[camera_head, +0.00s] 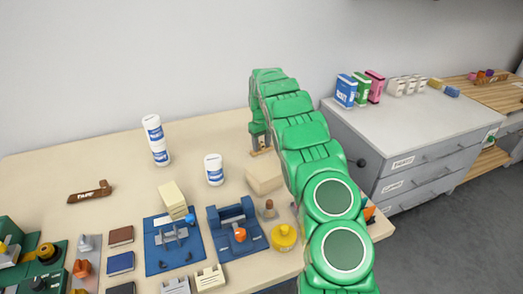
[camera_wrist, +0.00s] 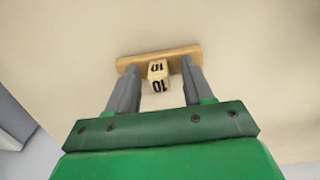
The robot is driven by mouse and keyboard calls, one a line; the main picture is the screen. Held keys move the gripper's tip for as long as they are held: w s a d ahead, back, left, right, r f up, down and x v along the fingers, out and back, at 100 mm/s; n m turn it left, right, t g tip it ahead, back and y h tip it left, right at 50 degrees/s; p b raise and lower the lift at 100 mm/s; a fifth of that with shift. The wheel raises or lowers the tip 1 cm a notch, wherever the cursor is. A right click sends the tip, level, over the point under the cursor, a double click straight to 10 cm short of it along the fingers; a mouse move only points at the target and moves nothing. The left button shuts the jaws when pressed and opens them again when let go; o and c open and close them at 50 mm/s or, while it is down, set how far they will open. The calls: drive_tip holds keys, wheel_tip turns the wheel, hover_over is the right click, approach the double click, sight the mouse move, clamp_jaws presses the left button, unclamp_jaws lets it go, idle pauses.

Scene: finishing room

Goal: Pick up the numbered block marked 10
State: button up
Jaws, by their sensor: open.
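The numbered block marked 10 (camera_wrist: 158,84) is a small cream block with black digits on two faces. In the wrist view it sits in front of a flat wooden strip (camera_wrist: 130,63) on the table. My gripper (camera_wrist: 160,78) is open, with one grey finger on each side of the block and a gap showing beside it. In the head view my gripper (camera_head: 259,143) points down at the back of the table, beyond a pale wooden box. The block is too small and covered to make out there.
The pale wooden box (camera_head: 265,178) stands just in front of my gripper. A white tub (camera_head: 214,170) and two stacked tubs (camera_head: 155,140) stand to the left. Blue fixtures (camera_head: 236,228) and a yellow pot (camera_head: 284,238) fill the front. A grey cabinet (camera_head: 410,135) is at right.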

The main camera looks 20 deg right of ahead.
sight(262, 143)
clamp_jaws()
idle(0.4)
drive_tip(key=shift+d+r, duration=0.1)
drive_tip(key=shift+r, duration=1.3)
drive_tip(key=shift+s+r, duration=0.4)
drive_tip(key=shift+r, duration=0.3)
drive_tip(key=s+a+r, duration=0.3)
drive_tip(key=s+r, duration=0.5)
drive_tip(key=s, duration=0.5)
drive_tip(key=shift+r, duration=0.4)
